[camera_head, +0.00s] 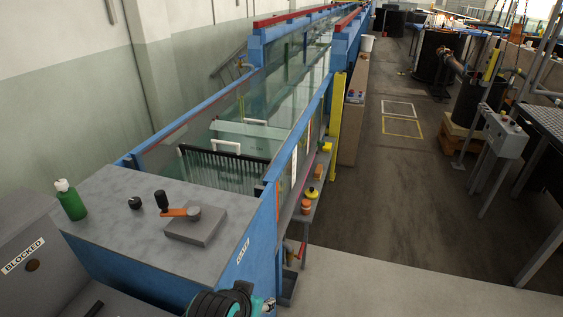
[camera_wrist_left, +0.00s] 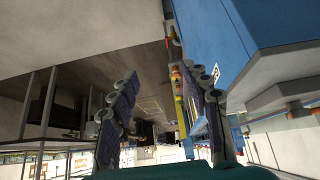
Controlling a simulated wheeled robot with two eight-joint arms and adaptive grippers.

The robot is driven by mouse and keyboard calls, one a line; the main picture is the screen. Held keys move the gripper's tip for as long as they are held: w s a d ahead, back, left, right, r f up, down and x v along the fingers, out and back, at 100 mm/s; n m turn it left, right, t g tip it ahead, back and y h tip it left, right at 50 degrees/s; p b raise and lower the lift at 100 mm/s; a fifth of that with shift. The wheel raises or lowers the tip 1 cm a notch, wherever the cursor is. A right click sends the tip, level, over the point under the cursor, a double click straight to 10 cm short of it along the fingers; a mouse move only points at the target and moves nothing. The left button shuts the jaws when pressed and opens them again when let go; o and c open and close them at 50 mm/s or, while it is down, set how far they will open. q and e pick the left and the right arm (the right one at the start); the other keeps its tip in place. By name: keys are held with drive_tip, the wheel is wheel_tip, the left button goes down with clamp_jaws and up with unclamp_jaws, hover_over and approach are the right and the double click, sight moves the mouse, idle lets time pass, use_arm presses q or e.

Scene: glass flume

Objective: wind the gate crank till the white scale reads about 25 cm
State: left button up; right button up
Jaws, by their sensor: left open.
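The gate crank has an orange arm (camera_head: 180,212) with an upright black knob (camera_head: 161,200) at its left end. It sits on a grey block (camera_head: 196,226) on the flume's grey end deck. A narrow white strip (camera_head: 294,166), possibly the scale, shows on the glass side; its reading is too small to make out. In the head view only part of my left gripper's body shows at the bottom edge, in front of the deck. In the left wrist view my left gripper (camera_wrist_left: 167,80) is open, with nothing between its fingers. My right gripper is in neither view.
A green bottle (camera_head: 70,200) and a small black knob (camera_head: 135,202) stand on the deck left of the crank. A grey box marked BLOCKED (camera_head: 32,262) is at the lower left. A shelf with small coloured items (camera_head: 306,206) runs along the flume's right side.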

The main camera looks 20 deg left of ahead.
use_arm(q)
wheel_tip(320, 180, up, 19)
drive_tip(key=n+g+p, duration=0.6)
drive_tip(key=g+p, duration=0.1)
drive_tip(key=p, duration=2.2)
hover_over(159, 192)
drive_tip(key=shift+w+d, duration=0.1)
drive_tip(key=shift+d, duration=0.2)
drive_tip(key=shift+a+f, duration=0.2)
drive_tip(key=shift+a, duration=0.1)
drive_tip(key=shift+f, duration=0.3)
wheel_tip(159, 192, down, 7)
drive_tip(key=shift+f+p, duration=0.15)
drive_tip(key=shift+p, duration=0.15)
